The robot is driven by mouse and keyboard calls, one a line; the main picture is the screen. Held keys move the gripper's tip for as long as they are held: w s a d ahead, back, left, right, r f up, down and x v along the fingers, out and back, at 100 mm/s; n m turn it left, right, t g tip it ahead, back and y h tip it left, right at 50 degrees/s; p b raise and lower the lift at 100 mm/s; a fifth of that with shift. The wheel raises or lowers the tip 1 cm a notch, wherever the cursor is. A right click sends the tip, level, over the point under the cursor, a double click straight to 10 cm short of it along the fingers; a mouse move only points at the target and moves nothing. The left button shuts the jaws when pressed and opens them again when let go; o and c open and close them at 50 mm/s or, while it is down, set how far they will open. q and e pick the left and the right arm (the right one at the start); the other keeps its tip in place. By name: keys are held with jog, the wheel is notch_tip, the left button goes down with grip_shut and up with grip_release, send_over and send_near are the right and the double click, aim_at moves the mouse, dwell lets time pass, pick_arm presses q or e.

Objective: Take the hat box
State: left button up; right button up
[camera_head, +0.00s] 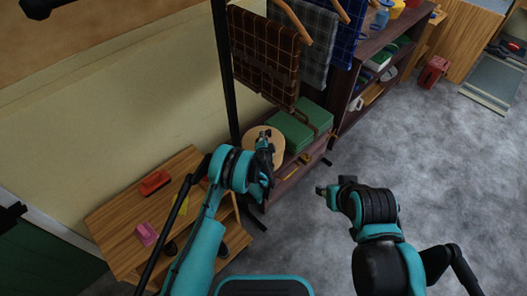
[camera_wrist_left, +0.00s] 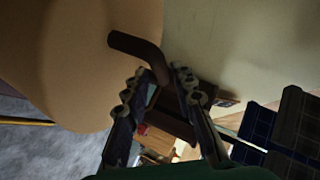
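The hat box is a round tan box (camera_head: 277,153) on the low shelf under the hanging cloths, partly hidden by my left gripper. In the left wrist view the tan box (camera_wrist_left: 60,60) fills the upper left, with a curved brown handle (camera_wrist_left: 135,46) standing out from it. My left gripper (camera_head: 265,141) is over the box. Its fingers (camera_wrist_left: 160,92) are apart, and the handle's end shows between or just beyond the tips; contact cannot be told. My right gripper (camera_head: 328,191) is over the grey floor, away from the box; its fingers are too small to read.
Green boxes (camera_head: 290,131) sit right beside the hat box on the shelf. Checked cloths (camera_head: 264,55) hang above, near a black post (camera_head: 224,70). A wooden bench (camera_head: 120,222) with small red and pink things stands left. The grey floor (camera_head: 420,150) at right is open.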

pick_arm(q)
jog(key=b+x, duration=0.1)
jog(key=x, duration=0.2)
jog(key=shift+a+f, duration=0.1)
grip_shut()
jog(key=shift+r, duration=0.25)
